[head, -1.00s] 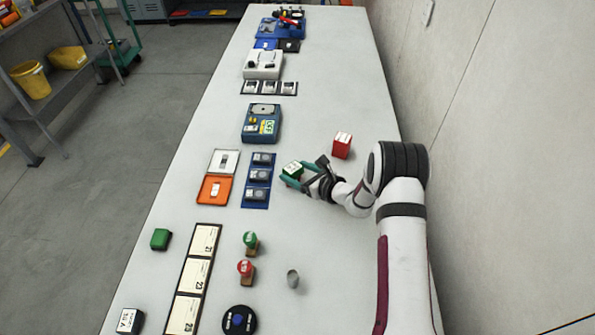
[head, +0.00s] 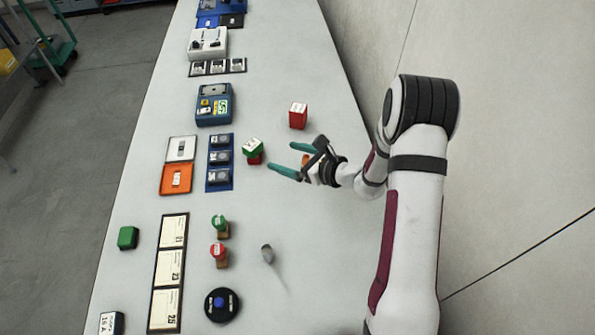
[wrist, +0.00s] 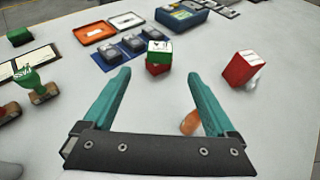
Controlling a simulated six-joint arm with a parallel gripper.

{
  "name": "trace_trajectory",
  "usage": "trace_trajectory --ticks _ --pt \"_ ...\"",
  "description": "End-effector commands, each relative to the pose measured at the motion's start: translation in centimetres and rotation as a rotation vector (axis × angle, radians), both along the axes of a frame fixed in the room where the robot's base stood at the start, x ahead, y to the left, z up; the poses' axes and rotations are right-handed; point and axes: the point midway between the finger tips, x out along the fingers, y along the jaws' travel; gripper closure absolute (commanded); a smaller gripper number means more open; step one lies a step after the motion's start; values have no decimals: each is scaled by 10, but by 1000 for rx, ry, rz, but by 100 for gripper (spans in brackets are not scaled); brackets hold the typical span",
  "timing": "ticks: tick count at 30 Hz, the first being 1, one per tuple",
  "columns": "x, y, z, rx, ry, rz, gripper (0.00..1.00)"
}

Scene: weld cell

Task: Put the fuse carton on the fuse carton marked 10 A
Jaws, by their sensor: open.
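A green carton with a white label on top (head: 253,146) sits on a red carton (head: 255,160), right of the blue three-slot tray. The wrist view also shows the green carton (wrist: 158,48) on top of the red one (wrist: 157,69), a little turned on it. Their ratings are too small to read. My gripper (head: 282,157) is open and empty, just right of this stack and apart from it. In the wrist view its teal fingers (wrist: 156,76) point toward the stack. Another red carton with a white label (head: 298,116) stands alone farther back; it shows at right in the wrist view (wrist: 242,68).
An orange object (wrist: 190,122) lies near my right finger. The blue tray (head: 232,162) and an open orange case (head: 164,183) are left of the stack. The table between stack and cylinder is clear.

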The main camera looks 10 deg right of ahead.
Motion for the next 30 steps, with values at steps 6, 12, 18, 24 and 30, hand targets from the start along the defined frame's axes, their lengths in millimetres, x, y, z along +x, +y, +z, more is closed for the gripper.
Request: trace_trajectory --ticks 6,12,18,24,30 --pt "-32 37 60 -67 -94 240 9" --pt "-204 83 151 -445 -297 976 9" --pt "-329 13 148 -987 -338 1478 9" --pt "-352 -25 144 -1196 -312 1592 9" --pt "-351 -26 145 -1197 -310 1593 9"
